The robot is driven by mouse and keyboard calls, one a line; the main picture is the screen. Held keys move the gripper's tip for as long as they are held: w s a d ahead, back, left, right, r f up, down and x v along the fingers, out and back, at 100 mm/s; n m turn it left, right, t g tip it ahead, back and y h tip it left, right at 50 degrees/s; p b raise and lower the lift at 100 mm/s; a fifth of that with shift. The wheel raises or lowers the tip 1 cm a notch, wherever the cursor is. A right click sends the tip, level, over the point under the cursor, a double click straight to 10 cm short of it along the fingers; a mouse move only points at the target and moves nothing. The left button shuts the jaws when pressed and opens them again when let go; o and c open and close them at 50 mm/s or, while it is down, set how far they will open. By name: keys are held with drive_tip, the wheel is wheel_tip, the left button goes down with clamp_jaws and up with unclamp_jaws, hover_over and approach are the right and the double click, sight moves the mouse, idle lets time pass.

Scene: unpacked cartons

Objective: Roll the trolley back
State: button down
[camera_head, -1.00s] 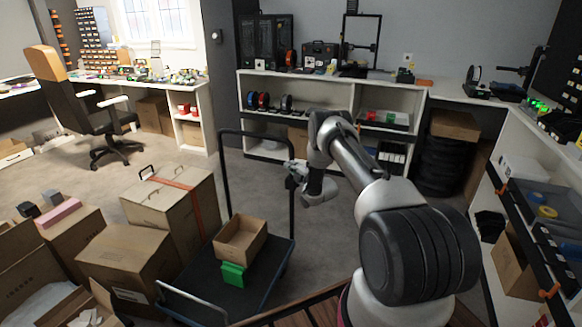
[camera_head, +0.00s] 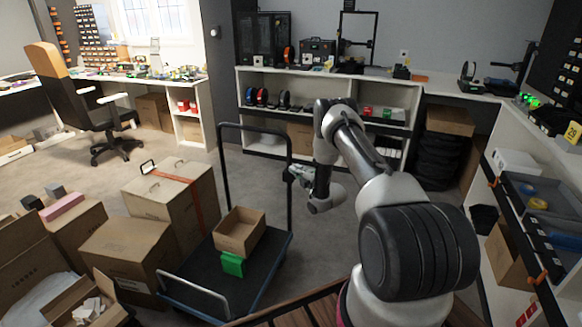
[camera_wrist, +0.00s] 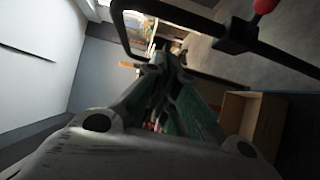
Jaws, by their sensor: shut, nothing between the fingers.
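The trolley (camera_head: 262,279) has a dark flat deck with a blue edge and a tall black push handle (camera_head: 224,160) at its far end. A small open carton (camera_head: 240,233) and a green box (camera_head: 232,264) ride on the deck. My gripper (camera_head: 290,172) is shut and empty at the right upright of the handle, about halfway up. I cannot tell if it touches the upright. In the wrist view my gripper (camera_wrist: 168,62) points toward part of the black handle (camera_wrist: 122,30); the open carton (camera_wrist: 257,122) shows at the right.
Closed cartons (camera_head: 170,203) stand close along the trolley's left side, with an open carton (camera_head: 85,303) in front. A white shelf unit (camera_head: 260,145) stands behind the handle. An office chair (camera_head: 105,120) is at the back left. Grey floor is free right of the trolley.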

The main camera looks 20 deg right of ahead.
drive_tip(key=shift+s+d, duration=0.25)
drive_tip(key=shift+s, duration=1)
